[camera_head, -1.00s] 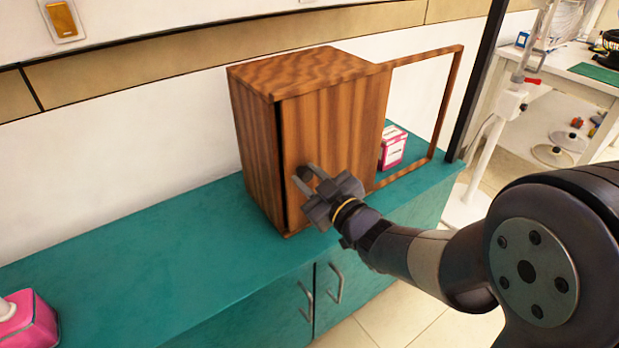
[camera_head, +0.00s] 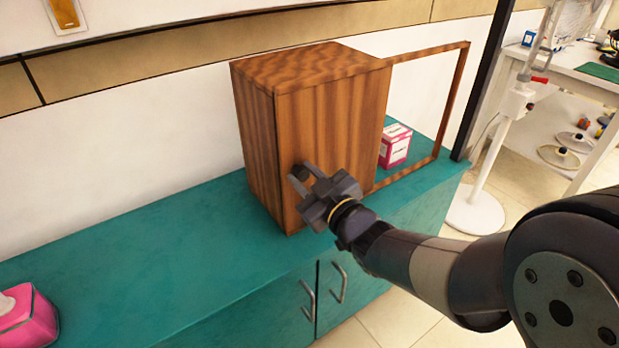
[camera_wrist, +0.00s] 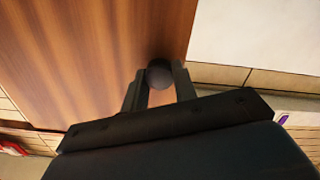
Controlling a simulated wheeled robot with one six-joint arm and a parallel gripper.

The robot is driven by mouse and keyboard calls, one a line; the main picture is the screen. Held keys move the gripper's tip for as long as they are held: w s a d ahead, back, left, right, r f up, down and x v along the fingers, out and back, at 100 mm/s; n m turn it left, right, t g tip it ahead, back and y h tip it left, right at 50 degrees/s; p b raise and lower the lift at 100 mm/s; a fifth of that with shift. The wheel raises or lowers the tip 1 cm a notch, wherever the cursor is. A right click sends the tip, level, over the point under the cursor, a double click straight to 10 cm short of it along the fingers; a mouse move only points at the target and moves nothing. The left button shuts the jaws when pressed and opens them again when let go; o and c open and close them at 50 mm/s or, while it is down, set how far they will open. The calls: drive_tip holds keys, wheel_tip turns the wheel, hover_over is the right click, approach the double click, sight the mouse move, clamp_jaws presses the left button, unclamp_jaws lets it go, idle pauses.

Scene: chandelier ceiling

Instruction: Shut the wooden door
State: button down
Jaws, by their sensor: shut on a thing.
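The wooden door (camera_head: 335,120) is the striped front panel of a wooden cabinet (camera_head: 255,150) on the teal counter. It sits flush with the cabinet's left front edge, with no gap visible there. A dark round knob (camera_wrist: 160,74) sits near the door's edge in the wrist view. My gripper (camera_head: 302,174) is at the left side of the door, its two fingers on either side of the knob and shut on it. The fingers also show in the wrist view (camera_wrist: 159,84). In the head view the fingers partly cover the knob.
An open wooden frame (camera_head: 462,95) extends right from the cabinet. A pink and white box (camera_head: 395,147) stands behind it. A pink tissue box (camera_head: 28,322) is at the counter's left front. The teal counter (camera_head: 160,255) is clear between. A white stand (camera_head: 490,160) is at right.

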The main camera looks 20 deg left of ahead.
drive_tip(key=shift+s+a, duration=0.1)
drive_tip(key=c, duration=1.1)
unclamp_jaws()
drive_tip(key=shift+s+a, duration=0.1)
drive_tip(key=p+v, duration=0.1)
drive_tip(key=v, duration=1)
drive_tip(key=shift+p, duration=0.35)
drive_tip(key=x, duration=0.5)
drive_tip(key=b+x, duration=0.1)
drive_tip(key=x, duration=0.5)
drive_tip(key=shift+w+r, duration=0.1)
drive_tip(key=shift+w, duration=0.2)
drive_tip(key=shift+w+d+p, duration=0.35)
drive_tip(key=shift+w+d, duration=0.15)
drive_tip(key=shift+d, duration=0.15)
